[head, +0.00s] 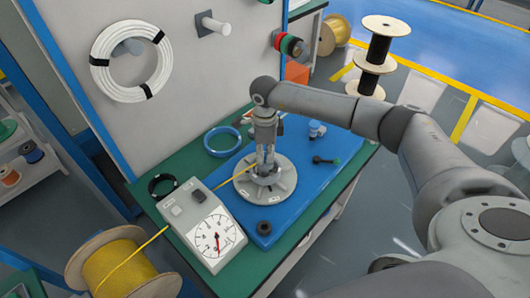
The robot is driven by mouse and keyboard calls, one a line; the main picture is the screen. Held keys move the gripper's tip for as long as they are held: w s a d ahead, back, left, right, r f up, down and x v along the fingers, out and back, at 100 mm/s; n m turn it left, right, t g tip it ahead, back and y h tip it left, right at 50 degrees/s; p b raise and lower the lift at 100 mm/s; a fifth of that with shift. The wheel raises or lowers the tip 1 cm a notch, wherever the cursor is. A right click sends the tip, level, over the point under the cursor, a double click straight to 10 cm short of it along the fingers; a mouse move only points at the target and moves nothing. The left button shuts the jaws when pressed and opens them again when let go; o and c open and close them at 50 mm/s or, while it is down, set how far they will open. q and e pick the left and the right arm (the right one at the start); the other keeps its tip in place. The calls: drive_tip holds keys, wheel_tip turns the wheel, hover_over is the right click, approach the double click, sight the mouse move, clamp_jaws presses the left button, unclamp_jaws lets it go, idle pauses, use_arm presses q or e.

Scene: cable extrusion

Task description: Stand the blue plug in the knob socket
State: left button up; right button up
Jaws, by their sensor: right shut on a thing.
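My right gripper (265,170) points down over the middle of a round grey disc (248,190) on the blue board. It is shut on the hub at the disc's centre, which the fingers largely hide. A small blue piece with a pale top (316,129), seemingly the blue plug, stands at the board's far right, apart from the gripper. A black ring-like knob (264,228) sits near the board's front edge. I cannot tell which part is the knob socket. My left gripper is not in view.
A grey gauge box (215,238) stands left of the blue board (290,212), with a yellow cable running over it. A grey panel rises behind.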

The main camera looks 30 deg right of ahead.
drive_tip(key=shift+f, duration=0.15)
drive_tip(key=o, duration=0.9)
drive_tip(key=shift+r+p, duration=2.15)
drive_tip(key=shift+r, duration=1.9)
drive_tip(key=shift+f, duration=0.1)
